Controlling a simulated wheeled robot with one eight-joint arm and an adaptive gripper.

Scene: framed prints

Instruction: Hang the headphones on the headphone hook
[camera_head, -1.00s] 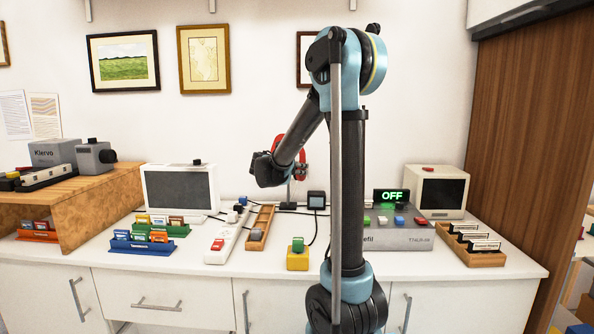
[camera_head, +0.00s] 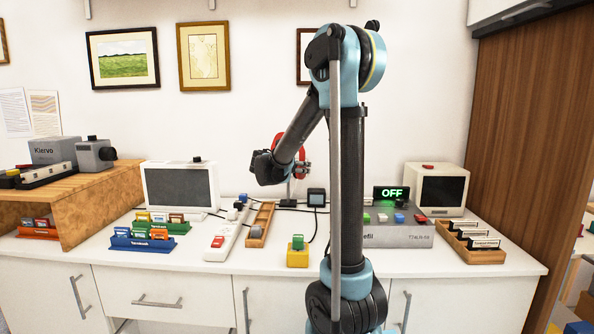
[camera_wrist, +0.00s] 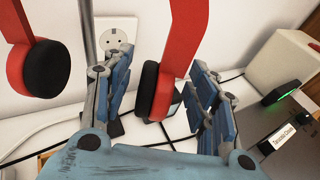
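The red headphones (camera_wrist: 188,38) with black ear pads hang upright in the wrist view, their top cut off by the frame. One ear cup (camera_wrist: 150,92) is between the two spread fingers of my gripper (camera_wrist: 158,88), with gaps visible on both sides. The other cup (camera_wrist: 38,68) is outside the fingers, to the left. A thin grey upright post (camera_wrist: 86,30) stands behind, between the cups in the wrist view. Its top is out of view, and I cannot tell whether it carries the hook.
A white wall socket (camera_wrist: 115,40) is behind the headphones. Cables run over the white counter (camera_head: 215,283) below. A wooden tray (camera_head: 262,222), a power strip (camera_head: 228,240) and a grey box with an "OFF" display (camera_head: 391,194) stand near my arm.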

